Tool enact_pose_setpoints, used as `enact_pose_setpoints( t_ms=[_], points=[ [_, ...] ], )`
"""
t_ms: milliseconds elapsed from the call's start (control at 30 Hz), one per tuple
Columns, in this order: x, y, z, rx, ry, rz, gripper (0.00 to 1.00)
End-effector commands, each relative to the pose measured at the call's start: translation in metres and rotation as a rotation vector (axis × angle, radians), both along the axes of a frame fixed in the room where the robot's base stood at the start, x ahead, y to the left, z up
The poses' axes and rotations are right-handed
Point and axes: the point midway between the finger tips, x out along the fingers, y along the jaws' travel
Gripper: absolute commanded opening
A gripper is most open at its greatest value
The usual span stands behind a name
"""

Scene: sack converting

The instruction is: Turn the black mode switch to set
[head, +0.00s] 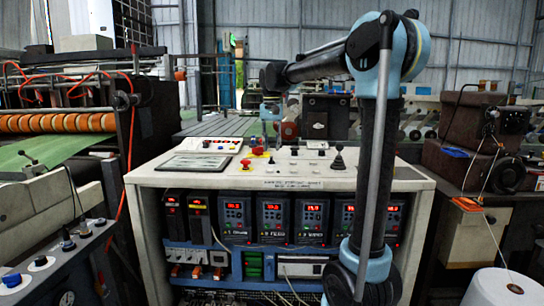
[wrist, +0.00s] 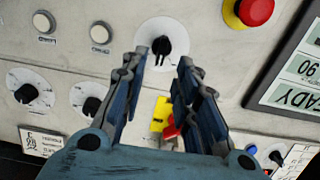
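A black rotary switch (wrist: 161,46) on a round white dial plate sits on the light panel, at the top middle of the wrist view. Other black knobs, such as one at the left (wrist: 26,93) and one at the lower left (wrist: 91,106), look alike; no legible label tells which is the mode switch. My gripper (wrist: 163,58) is open, and its fingertips appear on either side of the top-middle switch. I cannot tell whether they touch it. In the head view my gripper (head: 271,128) points down over the console top, with the switch beneath it not clear.
A red mushroom button (wrist: 248,10) and a display (wrist: 292,75) are to the right of the switch. Two white push buttons (wrist: 44,21) (wrist: 100,34) are to the left. A yellow and red control (wrist: 160,114) shows between the fingers. The white console (head: 150,178) carries more controls.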

Motion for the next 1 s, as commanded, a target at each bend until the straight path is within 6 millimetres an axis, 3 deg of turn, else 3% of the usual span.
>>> enact_pose_setpoints(
  t_ms=[300, 700, 833, 1000],
  points=[
    [0.000, 0.000, -0.038, 0.000, 0.000, 0.000, 0.28],
    [0.000, 0.000, -0.044, 0.000, 0.000, -0.001, 0.28],
    [0.000, -0.001, -0.044, 0.000, 0.000, -0.001, 0.00],
    [0.000, -0.002, -0.044, 0.000, 0.000, -0.002, 0.00]
  ],
)
